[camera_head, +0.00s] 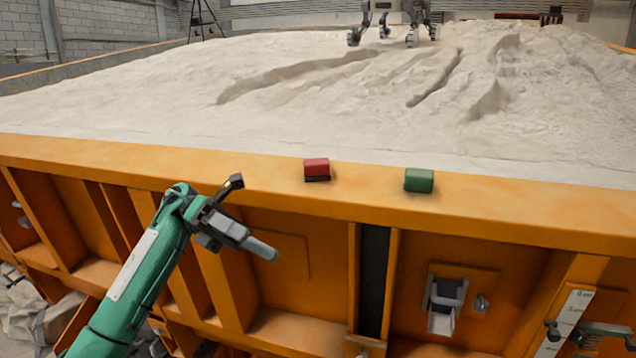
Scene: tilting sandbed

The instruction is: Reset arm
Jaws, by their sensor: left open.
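My left gripper (262,248) is on a green arm that comes in from the lower left. A red block (316,168) with a dark base sits on the orange rim (230,180), above and to the right of the left gripper. A green block (419,180) sits on the same rim, farther right. The gripper is apart from both blocks.
The sandbed's pale sand (200,90) fills the area behind the rim, with several grooves. A legged robot (400,15) stands on the sand at the back. A tripod (203,20) stands at the back left. A latch (444,300) and a labelled bar (570,320) are on the orange wall's right.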

